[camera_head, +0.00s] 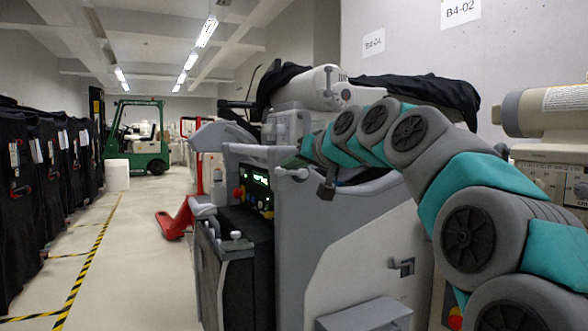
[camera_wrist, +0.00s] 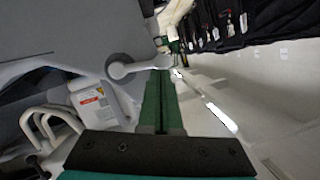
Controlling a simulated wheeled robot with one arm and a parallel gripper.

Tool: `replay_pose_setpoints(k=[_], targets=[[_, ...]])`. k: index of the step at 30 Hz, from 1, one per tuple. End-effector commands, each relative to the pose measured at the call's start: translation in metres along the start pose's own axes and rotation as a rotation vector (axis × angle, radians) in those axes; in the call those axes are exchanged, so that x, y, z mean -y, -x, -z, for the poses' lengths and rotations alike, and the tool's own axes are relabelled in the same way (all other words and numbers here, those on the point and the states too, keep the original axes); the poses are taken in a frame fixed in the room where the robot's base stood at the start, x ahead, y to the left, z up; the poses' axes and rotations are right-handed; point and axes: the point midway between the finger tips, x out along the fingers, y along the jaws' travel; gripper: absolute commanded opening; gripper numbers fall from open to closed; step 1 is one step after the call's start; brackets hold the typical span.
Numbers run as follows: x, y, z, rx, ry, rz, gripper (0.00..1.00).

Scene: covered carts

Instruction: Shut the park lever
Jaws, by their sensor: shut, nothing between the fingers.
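A short pale grey lever with rounded ends (camera_head: 291,174), which I take for the park lever, sits high on the side of the grey cart (camera_head: 340,235). In the wrist view a grey lever with a round hub (camera_wrist: 118,68) lies just beyond the fingertips and points right across them. My gripper (camera_head: 292,161) is at this lever, its dark green fingers partly hidden behind my arm. In the wrist view my gripper (camera_wrist: 160,75) has both fingers together with nothing between them. I cannot tell whether they touch the lever.
A control panel with green lights (camera_head: 258,190) is left of the lever. A dark latch handle (camera_head: 402,267) is lower on the cart's side. A red pallet jack (camera_head: 178,222) and a green forklift (camera_head: 140,138) stand farther back. The left aisle floor is clear beside covered carts (camera_head: 40,180).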

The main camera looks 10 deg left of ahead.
Motion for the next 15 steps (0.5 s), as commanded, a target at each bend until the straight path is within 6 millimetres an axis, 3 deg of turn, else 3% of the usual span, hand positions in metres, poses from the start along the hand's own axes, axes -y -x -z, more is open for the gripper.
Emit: replay_pose_setpoints(k=[15], targets=[[0.0005, -0.003, -0.0064, 0.004, 0.086, -0.026, 0.0]])
